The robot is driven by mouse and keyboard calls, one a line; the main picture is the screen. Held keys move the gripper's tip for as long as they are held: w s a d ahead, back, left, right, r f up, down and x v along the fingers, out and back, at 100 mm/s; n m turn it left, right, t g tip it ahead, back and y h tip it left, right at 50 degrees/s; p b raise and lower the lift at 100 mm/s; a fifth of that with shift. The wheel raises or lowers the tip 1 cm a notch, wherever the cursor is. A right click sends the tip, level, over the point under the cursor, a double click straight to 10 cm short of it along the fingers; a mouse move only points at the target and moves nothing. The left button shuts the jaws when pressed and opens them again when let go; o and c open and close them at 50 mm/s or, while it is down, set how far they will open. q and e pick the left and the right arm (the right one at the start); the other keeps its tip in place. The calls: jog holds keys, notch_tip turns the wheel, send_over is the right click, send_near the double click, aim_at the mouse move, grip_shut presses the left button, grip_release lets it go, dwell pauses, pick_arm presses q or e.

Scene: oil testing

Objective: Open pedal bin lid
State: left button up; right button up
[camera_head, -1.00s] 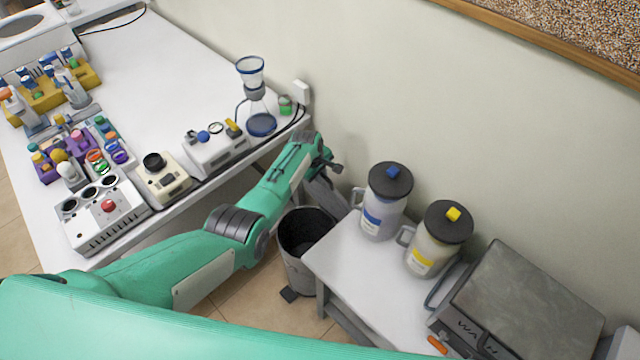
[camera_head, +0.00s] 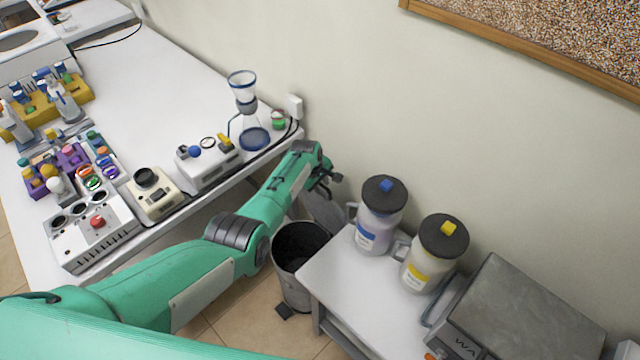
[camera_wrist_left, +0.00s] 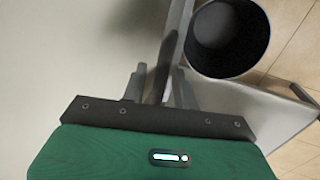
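The grey pedal bin (camera_head: 293,285) stands on the floor between the two tables, its dark inside showing. Its pedal (camera_head: 284,311) is at the base. The grey lid (camera_head: 322,211) stands raised on the wall side of the bin. My left gripper (camera_head: 328,183) is above the lid, near the wall. In the left wrist view, the bin (camera_wrist_left: 230,38) is open at the upper right and the lid (camera_wrist_left: 177,45) shows nearly edge-on. The fingers of my left gripper (camera_wrist_left: 158,85) are apart, with the lid's edge showing between them; contact is unclear. My right gripper is out of view.
A white side table (camera_head: 345,292) close to the bin's right holds a blue-capped jug (camera_head: 378,218), a yellow-capped jug (camera_head: 432,258) and a grey metal device (camera_head: 525,310). The long white lab table (camera_head: 150,85) with instruments is on the left. The wall is close behind.

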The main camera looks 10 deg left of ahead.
pick_arm(q)
jog(key=shift+r, duration=0.1)
jog(key=shift+a+r+p, duration=0.15)
jog(key=shift+r+p, duration=0.2)
jog(key=shift+r, duration=0.2)
jog(key=v, duration=1.2)
jog(key=shift+s+r, duration=0.2)
jog(key=shift+r, duration=0.05)
